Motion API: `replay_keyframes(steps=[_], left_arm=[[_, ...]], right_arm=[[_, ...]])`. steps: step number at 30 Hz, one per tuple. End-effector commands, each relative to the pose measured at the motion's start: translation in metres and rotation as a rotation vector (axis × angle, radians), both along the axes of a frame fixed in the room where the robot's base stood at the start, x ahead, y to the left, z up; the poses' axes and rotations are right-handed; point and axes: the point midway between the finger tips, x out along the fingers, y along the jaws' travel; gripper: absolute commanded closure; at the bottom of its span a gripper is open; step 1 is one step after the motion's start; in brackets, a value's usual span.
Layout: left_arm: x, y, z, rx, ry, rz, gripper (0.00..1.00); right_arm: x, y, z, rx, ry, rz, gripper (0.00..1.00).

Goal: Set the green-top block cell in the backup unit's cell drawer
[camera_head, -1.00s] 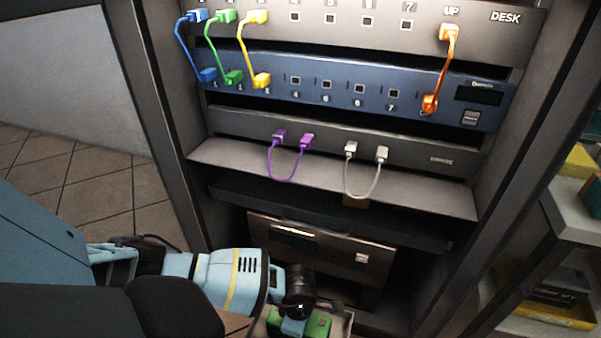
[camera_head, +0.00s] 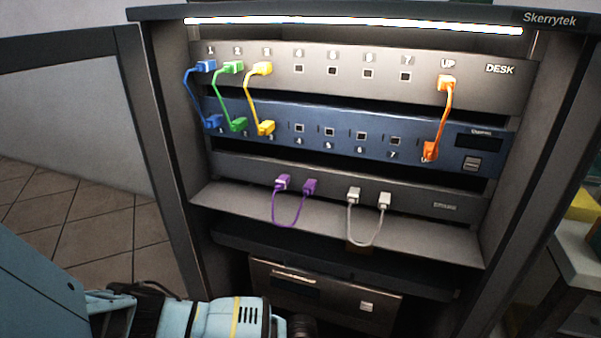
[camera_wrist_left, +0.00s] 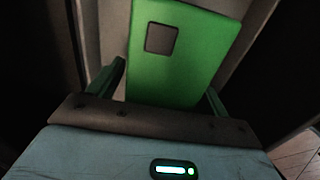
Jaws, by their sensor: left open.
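The green-top block cell (camera_wrist_left: 178,50) fills the upper middle of the left wrist view, with a small dark square on its top. My left gripper (camera_wrist_left: 166,88) is open, one finger on each side of the green block. I cannot tell whether either finger touches it. In the head view my left arm (camera_head: 215,318) comes in at the lower left, and its gripper is below the frame. The backup unit (camera_head: 335,302) appears to be the metal-fronted box low in the rack. Its drawer is out of the head view. My right gripper is not in view.
Above the unit are a dark shelf (camera_head: 330,258), a grey panel with purple (camera_head: 290,220) and grey cables (camera_head: 362,242), and a blue panel (camera_head: 345,150) with patch cables. Rack posts stand on both sides. A side table (camera_head: 578,250) is at the right.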

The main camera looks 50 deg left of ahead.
Motion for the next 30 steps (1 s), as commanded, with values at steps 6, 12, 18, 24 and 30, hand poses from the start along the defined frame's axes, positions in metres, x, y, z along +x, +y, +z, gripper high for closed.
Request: replay_keyframes(steps=[6,12,18,24,30], left_arm=[[0.0,0.0,0.013,0.001,-0.001,0.0,0.22],[0.001,0.0,0.037,0.0,-0.004,0.0,0.22],[0.001,0.0,0.067,0.001,-0.005,0.0,0.22],[0.001,0.0,0.099,0.001,-0.005,0.0,0.22],[0.001,0.0,0.12,0.001,-0.003,0.0,0.22]], right_arm=[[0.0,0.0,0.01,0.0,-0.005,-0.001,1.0],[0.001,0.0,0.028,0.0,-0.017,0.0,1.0],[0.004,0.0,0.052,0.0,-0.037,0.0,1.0],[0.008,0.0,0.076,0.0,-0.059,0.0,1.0],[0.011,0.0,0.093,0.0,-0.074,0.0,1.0]])
